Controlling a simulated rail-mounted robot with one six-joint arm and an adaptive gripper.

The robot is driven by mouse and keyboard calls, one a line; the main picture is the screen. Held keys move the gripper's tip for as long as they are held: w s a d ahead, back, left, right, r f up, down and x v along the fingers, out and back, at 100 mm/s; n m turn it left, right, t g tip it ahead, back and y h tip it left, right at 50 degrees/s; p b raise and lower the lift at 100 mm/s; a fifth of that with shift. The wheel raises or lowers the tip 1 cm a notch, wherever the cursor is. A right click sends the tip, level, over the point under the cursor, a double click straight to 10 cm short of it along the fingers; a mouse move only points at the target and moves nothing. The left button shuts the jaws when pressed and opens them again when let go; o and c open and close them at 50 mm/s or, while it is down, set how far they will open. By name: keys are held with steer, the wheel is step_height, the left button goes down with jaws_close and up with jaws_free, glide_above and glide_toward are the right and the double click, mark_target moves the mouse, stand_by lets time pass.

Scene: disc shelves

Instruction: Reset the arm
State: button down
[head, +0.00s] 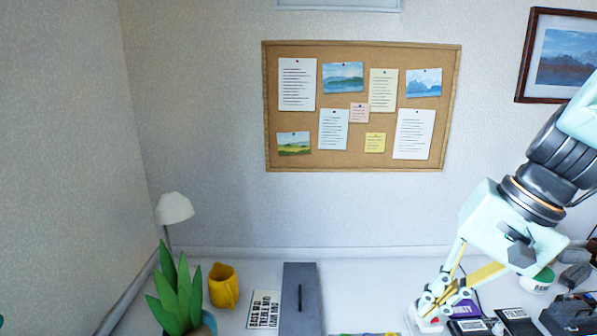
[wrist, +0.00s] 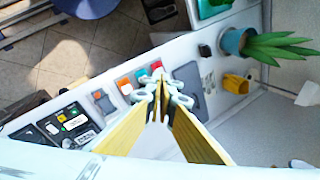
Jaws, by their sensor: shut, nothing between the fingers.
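My gripper (head: 432,312) is at the lower right of the head view, angled down toward the desk. It also shows in the wrist view (wrist: 163,85), where its yellow fingers meet at the tips with nothing between them. In the head view the fingertips overlap a small white and red item on the desk; I cannot tell whether they touch it. My arm comes in from the upper right.
Several dark devices, including a black one (head: 570,315), crowd the right. A corkboard (head: 225,0) hangs behind.

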steer(key=s+a+r+n+t+h, duration=0.1)
steer(key=s+r+n+h, duration=0.1)
steer(key=s, duration=0.6)
steer(key=s+a+r+n+t+h+b, duration=0.1)
steer(key=s+r+n+h, duration=0.1)
steer(key=s+r, duration=0.4)
steer(key=s+n, duration=0.1)
steer(key=s, duration=0.2)
steer(key=shift+n, duration=0.4)
